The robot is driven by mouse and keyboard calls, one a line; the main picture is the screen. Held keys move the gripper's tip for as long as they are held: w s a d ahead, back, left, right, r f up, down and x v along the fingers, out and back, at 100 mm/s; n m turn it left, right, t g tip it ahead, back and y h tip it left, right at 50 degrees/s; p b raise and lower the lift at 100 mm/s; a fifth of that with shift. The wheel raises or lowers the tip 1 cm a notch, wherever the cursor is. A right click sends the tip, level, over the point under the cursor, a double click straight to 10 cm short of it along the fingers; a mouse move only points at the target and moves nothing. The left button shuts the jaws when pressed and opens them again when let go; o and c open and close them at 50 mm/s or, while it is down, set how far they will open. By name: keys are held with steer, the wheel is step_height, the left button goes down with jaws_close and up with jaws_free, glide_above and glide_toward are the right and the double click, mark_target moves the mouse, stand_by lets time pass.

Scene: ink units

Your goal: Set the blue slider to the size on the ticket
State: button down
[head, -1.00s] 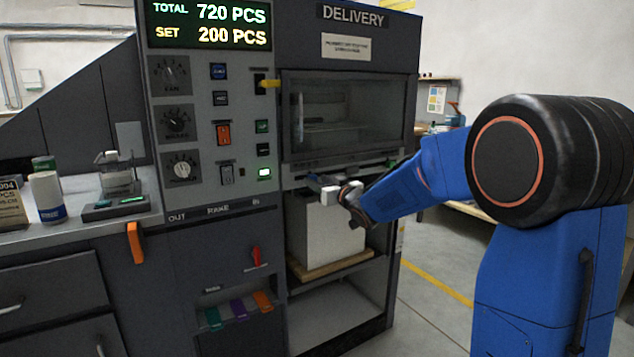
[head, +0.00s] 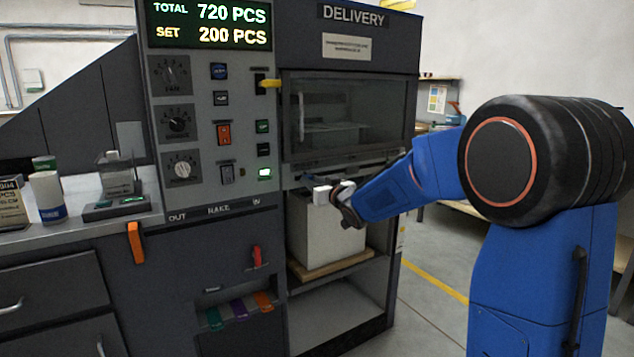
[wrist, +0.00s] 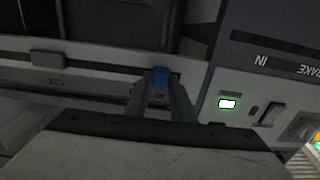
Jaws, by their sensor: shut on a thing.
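The blue slider (wrist: 160,77) sits on the pale rail (wrist: 95,66) below the delivery window. In the wrist view my gripper (wrist: 160,92) is shut on it, with one finger on each side. In the head view my gripper (head: 320,192) is in front of the rail, and I cannot make out the slider there. A ticket-like card (head: 12,205) stands at the far left, cut by the picture edge. Its size print is only partly in view and too small to read surely.
A second, grey block (wrist: 47,57) sits on the same rail. The control panel (head: 200,120) with dials and switches stands left of the window. A pale stack (head: 322,235) on a wooden board lies below my gripper. The display (head: 208,24) reads total 720, set 200.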

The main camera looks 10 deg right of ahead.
steer(key=shift+s+a, duration=0.3)
steer(key=shift+a, duration=0.5)
steer(key=shift+s+a, duration=0.25)
steer(key=shift+a, duration=0.55)
steer(key=c, duration=1.5)
jaws_free()
steer(key=shift+a, duration=0.15)
steer(key=v, duration=1.7)
steer(key=shift+s, duration=0.2)
